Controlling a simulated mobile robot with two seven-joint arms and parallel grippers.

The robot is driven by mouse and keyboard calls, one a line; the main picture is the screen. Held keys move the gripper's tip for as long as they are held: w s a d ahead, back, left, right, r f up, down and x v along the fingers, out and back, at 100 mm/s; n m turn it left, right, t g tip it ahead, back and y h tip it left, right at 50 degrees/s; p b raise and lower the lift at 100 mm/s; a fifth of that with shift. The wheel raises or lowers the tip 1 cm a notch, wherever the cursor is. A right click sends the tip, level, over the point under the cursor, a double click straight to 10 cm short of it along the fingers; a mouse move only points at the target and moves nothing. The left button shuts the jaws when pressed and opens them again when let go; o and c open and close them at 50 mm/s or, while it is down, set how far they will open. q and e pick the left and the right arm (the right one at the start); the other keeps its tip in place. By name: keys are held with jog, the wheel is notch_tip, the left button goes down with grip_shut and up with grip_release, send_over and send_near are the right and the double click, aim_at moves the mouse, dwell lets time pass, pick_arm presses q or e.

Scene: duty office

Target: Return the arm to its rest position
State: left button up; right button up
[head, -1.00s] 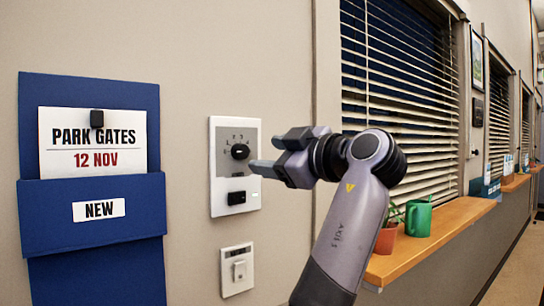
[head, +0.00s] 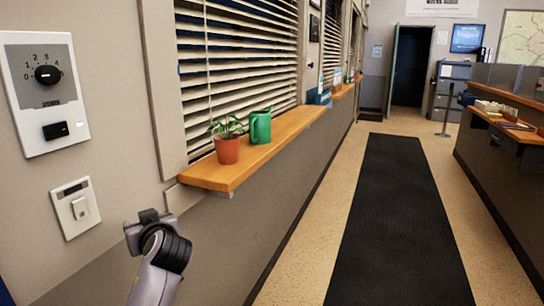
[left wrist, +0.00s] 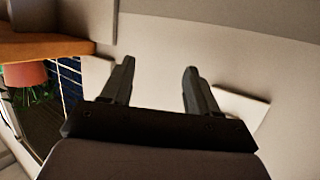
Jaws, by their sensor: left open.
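My left gripper (head: 148,218) is low in front of the wall in the head view, below the dial panel and apart from it. In the left wrist view its two fingers (left wrist: 158,80) are spread with nothing between them. The white dial panel (head: 42,95) is on the wall at the upper left, with a black knob (head: 47,75) and a black rocker switch (head: 56,131). A smaller white switch plate (head: 76,207) is below it, up and left of the gripper. My right gripper is not in view.
A wooden sill (head: 262,148) juts from the wall right of the gripper, with a potted plant (head: 227,148) and a green watering can (head: 260,127) on it. A black mat (head: 400,220) runs along the clear corridor floor. A counter (head: 500,170) stands at the right.

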pick_arm(q)
jog(key=s+d+f+m+h+p, duration=0.15)
jog(key=s+f+m+h, duration=0.25)
jog(key=s+f, duration=0.5)
jog(key=s+d+f+m+h+p, duration=0.1)
jog(key=s+d+f+m+h, duration=0.2)
jog(key=f, duration=0.9)
jog(key=s+d+f+m+h, duration=0.1)
jog(key=s+f+h, duration=0.1)
jog(key=s, duration=0.8)
jog(key=s+d+f+m+g+h+p, duration=0.1)
jog(key=s+d+f+h, duration=0.1)
jog(key=s, duration=0.8)
jog(key=shift+s+f+m, duration=0.25)
jog(key=shift+f+m, duration=0.15)
jog(key=shift+f, duration=0.4)
